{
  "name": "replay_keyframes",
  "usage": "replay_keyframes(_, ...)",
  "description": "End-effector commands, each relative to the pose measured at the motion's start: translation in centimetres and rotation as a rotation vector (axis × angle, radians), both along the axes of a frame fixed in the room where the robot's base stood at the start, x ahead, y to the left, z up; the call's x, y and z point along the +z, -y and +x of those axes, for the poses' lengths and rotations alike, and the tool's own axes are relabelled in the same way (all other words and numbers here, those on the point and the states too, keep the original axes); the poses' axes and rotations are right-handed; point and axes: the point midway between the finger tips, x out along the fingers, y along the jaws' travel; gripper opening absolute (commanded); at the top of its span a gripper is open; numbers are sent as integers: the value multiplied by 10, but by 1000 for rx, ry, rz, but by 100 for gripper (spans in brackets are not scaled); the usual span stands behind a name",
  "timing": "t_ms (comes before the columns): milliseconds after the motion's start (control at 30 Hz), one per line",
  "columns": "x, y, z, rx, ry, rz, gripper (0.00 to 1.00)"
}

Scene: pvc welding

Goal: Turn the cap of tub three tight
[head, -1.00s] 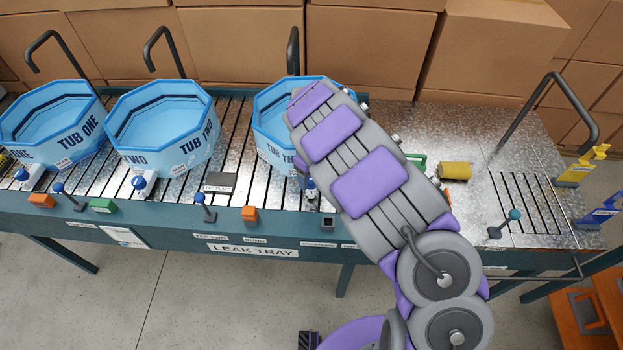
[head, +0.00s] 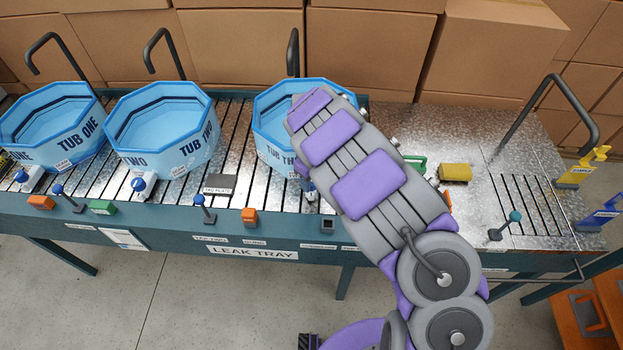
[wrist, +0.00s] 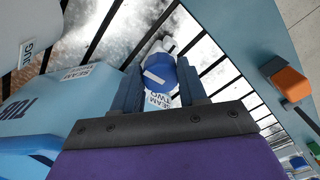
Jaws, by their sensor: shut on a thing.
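Tub three (head: 268,128) is a light blue octagonal tub on the slatted bench; my arm hides its right side in the head view. In the wrist view, my gripper (wrist: 160,88) is shut on a round blue cap (wrist: 160,74) with a white bar on it, one dark blue finger on each side. A white fitting shows just beyond the cap. The pale blue tub wall (wrist: 60,105) fills the lower left. In the head view, my arm hides the gripper's grip on the cap.
Tub one (head: 80,136) and tub two (head: 170,148) stand to the left, with blue-capped fittings in front. Blue-knobbed levers and an orange block (head: 249,215) line the front edge. Cardboard boxes (head: 240,45) stand behind.

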Motion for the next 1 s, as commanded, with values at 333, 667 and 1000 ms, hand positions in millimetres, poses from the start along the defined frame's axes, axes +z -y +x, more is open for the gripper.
replay_keyframes(333, 0, 0, 0, -30, -1, 1, 11)
replay_keyframes(667, 0, -1, -2, -226, -7, -1, 11)
replay_keyframes(1000, 1, -3, -2, -546, -1, -1, 11)
